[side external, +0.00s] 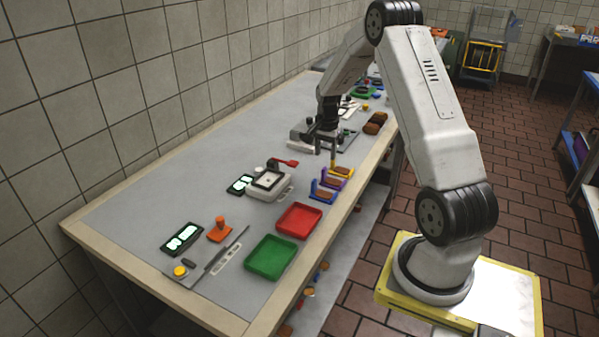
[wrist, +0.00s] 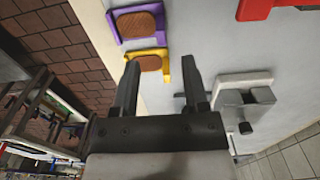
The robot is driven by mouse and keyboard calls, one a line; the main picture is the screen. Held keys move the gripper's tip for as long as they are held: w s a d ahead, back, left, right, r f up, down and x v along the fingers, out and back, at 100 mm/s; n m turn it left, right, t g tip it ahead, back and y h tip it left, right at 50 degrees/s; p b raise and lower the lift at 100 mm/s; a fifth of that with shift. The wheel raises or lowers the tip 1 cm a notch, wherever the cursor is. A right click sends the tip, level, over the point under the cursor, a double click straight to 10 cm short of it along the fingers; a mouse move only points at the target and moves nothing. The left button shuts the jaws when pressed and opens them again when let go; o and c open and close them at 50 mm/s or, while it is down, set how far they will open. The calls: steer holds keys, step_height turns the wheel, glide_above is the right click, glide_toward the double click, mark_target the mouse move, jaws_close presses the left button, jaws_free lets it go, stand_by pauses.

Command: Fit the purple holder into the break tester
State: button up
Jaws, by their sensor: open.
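The purple holder (side external: 335,182) stands near the front edge of the table with a brown piece in it. It also shows at the top of the wrist view (wrist: 116,27), beyond the fingertips. My gripper (wrist: 159,66) is open and empty, and points down over the yellow holder (wrist: 161,52), which shows between and just past its fingertips. In the side view my gripper (side external: 333,160) is above the holder row. A grey device (wrist: 245,98), perhaps the break tester, sits right of the fingers in the wrist view; my arm partly hides that area in the side view.
A blue holder (side external: 318,194) stands beside the purple one. A red tray (side external: 299,220), a green tray (side external: 271,258) and a white scale (side external: 272,190) lie on the nearer part of the table. Brown loaves (side external: 376,123) are beyond my gripper.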

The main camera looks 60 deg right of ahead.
mark_target(324, 168)
steer(key=shift+w+f, duration=0.1)
steer(key=shift+f, duration=3.7)
jaws_close()
